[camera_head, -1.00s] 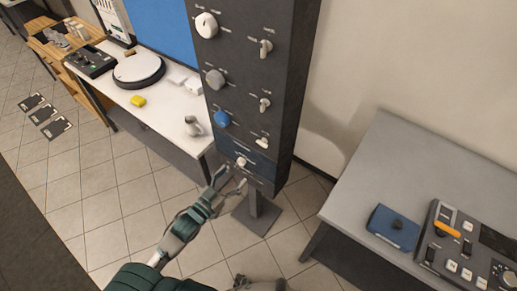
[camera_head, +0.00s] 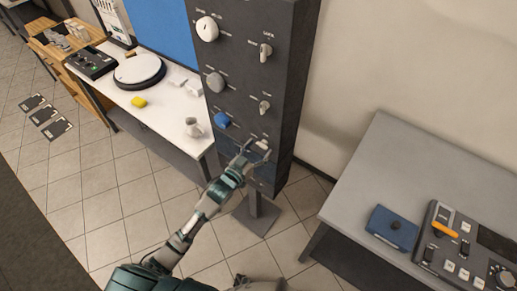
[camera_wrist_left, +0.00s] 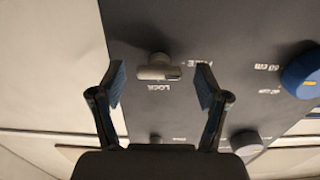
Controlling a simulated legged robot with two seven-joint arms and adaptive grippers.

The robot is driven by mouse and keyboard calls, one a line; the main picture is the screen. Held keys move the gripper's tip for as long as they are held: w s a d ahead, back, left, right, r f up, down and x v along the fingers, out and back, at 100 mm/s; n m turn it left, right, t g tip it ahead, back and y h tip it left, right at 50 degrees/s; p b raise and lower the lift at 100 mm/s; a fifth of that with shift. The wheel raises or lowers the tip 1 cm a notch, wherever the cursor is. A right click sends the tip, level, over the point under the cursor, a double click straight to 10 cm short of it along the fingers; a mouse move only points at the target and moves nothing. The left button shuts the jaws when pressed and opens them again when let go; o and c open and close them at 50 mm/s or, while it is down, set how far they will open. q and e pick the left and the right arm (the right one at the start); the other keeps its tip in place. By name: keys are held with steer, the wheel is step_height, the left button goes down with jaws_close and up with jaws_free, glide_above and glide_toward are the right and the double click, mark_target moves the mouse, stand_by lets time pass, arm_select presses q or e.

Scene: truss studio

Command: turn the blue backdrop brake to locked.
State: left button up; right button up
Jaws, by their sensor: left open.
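The backdrop brake lever (camera_head: 262,144) is a small pale handle on the dark control column (camera_head: 283,75), right of the blue knob (camera_head: 221,119). In the left wrist view the lever (camera_wrist_left: 158,70) lies horizontally, its end toward the FREE label; the LOCK label is beside it. The blue knob (camera_wrist_left: 303,74) shows at the right edge there. My left gripper (camera_head: 256,153) is open in front of the column. Its fingers (camera_wrist_left: 160,85) stand apart on either side of the lever, with gaps to it. My right gripper does not show.
The column carries other knobs and levers, including a grey knob (camera_head: 215,82) and a levered switch (camera_head: 264,106) above. A white table (camera_head: 170,115) with a mug stands left, a grey desk (camera_head: 400,165) right. Tiled floor is open in front.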

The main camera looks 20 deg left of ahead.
arm_select(q)
steer(key=shift+c, duration=0.3)
steer(key=c, duration=1.1)
